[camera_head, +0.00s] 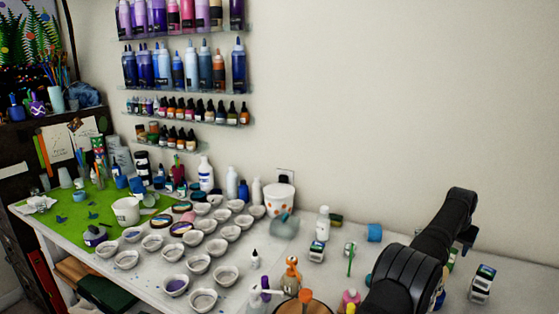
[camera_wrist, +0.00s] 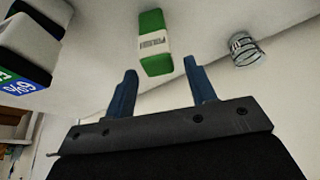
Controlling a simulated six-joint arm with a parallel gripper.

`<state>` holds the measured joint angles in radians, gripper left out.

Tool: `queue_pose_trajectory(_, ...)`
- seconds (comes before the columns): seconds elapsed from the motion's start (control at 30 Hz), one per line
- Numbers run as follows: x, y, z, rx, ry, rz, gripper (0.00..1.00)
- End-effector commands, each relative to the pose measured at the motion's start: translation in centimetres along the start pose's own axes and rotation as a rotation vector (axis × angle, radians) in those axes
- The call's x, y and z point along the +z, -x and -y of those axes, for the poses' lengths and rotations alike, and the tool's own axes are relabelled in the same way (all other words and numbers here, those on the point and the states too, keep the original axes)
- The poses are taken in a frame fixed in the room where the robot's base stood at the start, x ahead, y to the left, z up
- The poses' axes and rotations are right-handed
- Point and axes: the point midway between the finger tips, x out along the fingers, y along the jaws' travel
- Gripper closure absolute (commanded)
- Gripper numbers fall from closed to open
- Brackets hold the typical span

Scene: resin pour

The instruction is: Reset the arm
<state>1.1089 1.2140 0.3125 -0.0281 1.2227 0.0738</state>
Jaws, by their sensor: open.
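My gripper (camera_wrist: 163,92) is open in the wrist view, with two blue fingers apart and nothing between them. A green and white block (camera_wrist: 154,43) lies beyond the fingertips, apart from them. In the head view my black arm (camera_head: 425,250) reaches across the right side of the table. The gripper itself is hard to make out there, at the arm's far end or behind it.
The white table (camera_head: 350,290) holds several small bowls (camera_head: 198,264), a white bucket (camera_head: 279,197), a white bottle (camera_head: 323,223) and an orange figure (camera_head: 291,276). A labelled box (camera_head: 482,283) stands right of my arm. Shelves of bottles (camera_head: 190,68) hang on the wall.

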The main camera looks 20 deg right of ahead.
Motion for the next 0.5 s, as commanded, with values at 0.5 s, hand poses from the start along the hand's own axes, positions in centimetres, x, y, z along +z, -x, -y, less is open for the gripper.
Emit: queue_pose_trajectory(0.5, -1.6, 5.9, 1.1, -0.002, 0.007, 0.001, 0.49)
